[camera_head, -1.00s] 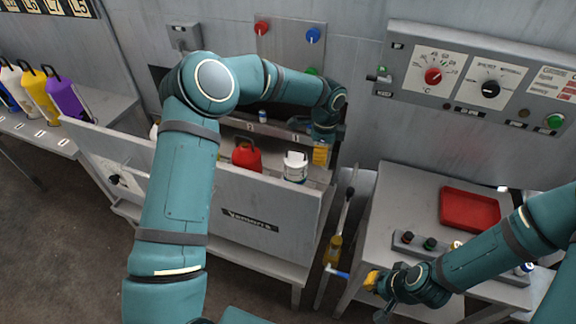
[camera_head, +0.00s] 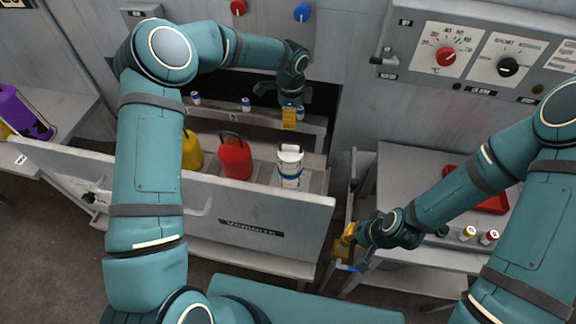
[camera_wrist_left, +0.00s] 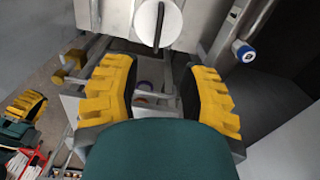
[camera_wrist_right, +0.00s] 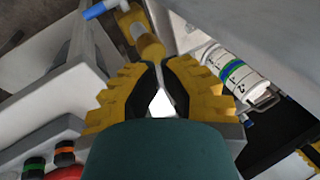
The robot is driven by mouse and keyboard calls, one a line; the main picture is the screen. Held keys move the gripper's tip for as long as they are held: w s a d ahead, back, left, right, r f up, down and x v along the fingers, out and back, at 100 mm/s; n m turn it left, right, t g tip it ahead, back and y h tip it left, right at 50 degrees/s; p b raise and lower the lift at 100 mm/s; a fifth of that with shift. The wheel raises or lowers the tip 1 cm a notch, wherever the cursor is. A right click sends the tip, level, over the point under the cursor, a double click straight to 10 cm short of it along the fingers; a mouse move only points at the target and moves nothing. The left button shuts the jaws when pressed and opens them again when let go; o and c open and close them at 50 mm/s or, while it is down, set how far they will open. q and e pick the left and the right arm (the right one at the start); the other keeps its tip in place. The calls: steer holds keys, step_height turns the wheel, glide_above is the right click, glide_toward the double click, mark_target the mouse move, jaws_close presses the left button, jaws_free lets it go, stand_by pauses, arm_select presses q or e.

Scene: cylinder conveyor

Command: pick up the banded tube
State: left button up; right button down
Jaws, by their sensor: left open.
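Several small white tubes with blue bands stand in a row on the ledge behind the jugs: one at left (camera_head: 195,98), one in the middle (camera_head: 245,104) and one partly hidden by my left gripper (camera_head: 299,112). I cannot tell which is meant. My left gripper (camera_head: 288,119) is open and empty by the right end of this row. In the left wrist view a blue-banded white tube (camera_wrist_left: 243,50) lies beyond and right of the open fingers (camera_wrist_left: 163,62). My right gripper (camera_head: 345,243) is shut near a yellow handle with a blue end (camera_wrist_right: 95,11).
A white jug with bands (camera_head: 290,166), a red jug (camera_head: 235,158) and a yellow jug (camera_head: 191,150) stand behind the grey front panel (camera_head: 262,205). A red tray (camera_head: 492,204) and capped tubes (camera_head: 467,233) sit on the right table.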

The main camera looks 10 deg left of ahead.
mark_target(290, 143)
arm_select(q)
step_height(290, 143, down, 12)
steer(key=shift+s+f, duration=0.15)
jaws_close()
stand_by(0.4)
